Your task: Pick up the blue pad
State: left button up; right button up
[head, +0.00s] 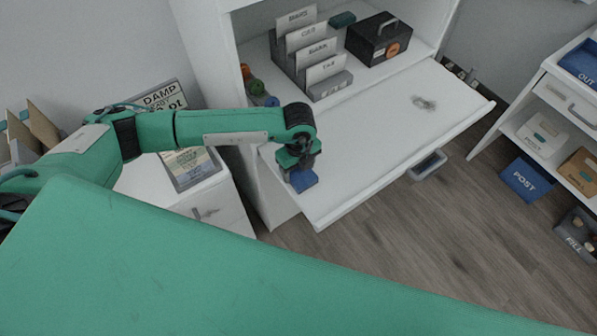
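The blue pad (304,182) is at the left front part of the white pull-out desk surface (385,150) in the head view. My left gripper (297,168) points down directly over it, and its fingertips meet or overlap the pad's upper side. The wrist and gripper body hide the fingers, so I cannot tell whether they are closed on the pad. I also cannot tell whether the pad rests on the surface or hangs just above it. My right gripper is not in view.
A card rack (315,60) and a dark box with a handle (378,40) stand at the back of the desk. A dark smudge (424,103) marks the otherwise clear surface. Small coloured items (256,86) lie behind my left arm. A grey tray (428,165) sits below the front edge.

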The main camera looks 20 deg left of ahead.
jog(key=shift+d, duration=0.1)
pick_arm(q)
notch_tip(320, 180, up, 15)
jog(key=b, duration=0.3)
notch_tip(320, 180, up, 5)
send_over(299, 170)
jog(key=shift+s, duration=0.1)
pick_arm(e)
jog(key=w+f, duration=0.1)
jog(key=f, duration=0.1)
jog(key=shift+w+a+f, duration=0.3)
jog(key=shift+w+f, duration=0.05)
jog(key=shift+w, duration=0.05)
pick_arm(q)
jog(key=shift+o, duration=0.8)
jog(key=shift+c, duration=0.2)
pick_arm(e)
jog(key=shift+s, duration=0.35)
